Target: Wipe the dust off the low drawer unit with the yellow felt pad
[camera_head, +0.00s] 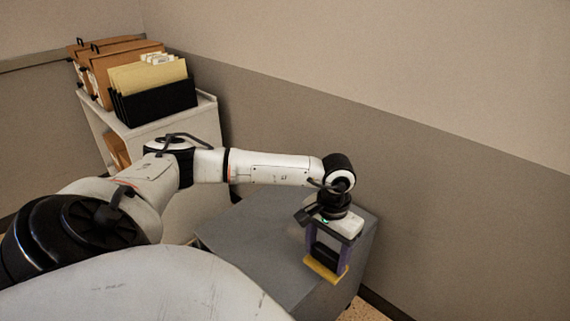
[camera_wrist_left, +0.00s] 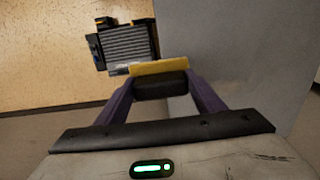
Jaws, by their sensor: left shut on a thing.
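The low drawer unit (camera_head: 247,236) is a grey cabinet against the wall; its flat top shows in the left wrist view (camera_wrist_left: 235,75). I cannot make out dust on it. My left gripper (camera_head: 326,257) is over the right part of the unit, pointing down, shut on the dark block of the yellow felt pad (camera_head: 324,271). In the left wrist view the pad (camera_wrist_left: 160,67) is a yellow strip beyond the dark block between the purple fingers (camera_wrist_left: 161,95). I cannot tell whether the pad touches the top. My right gripper is not in view.
A white shelf unit (camera_head: 206,113) at the back left holds a black file holder (camera_head: 158,103) with yellow folders and several brown boxes (camera_head: 100,72). The wall (camera_head: 420,150) runs close behind the drawer unit. A ribbed dark object (camera_wrist_left: 126,43) is on the speckled floor (camera_wrist_left: 45,60).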

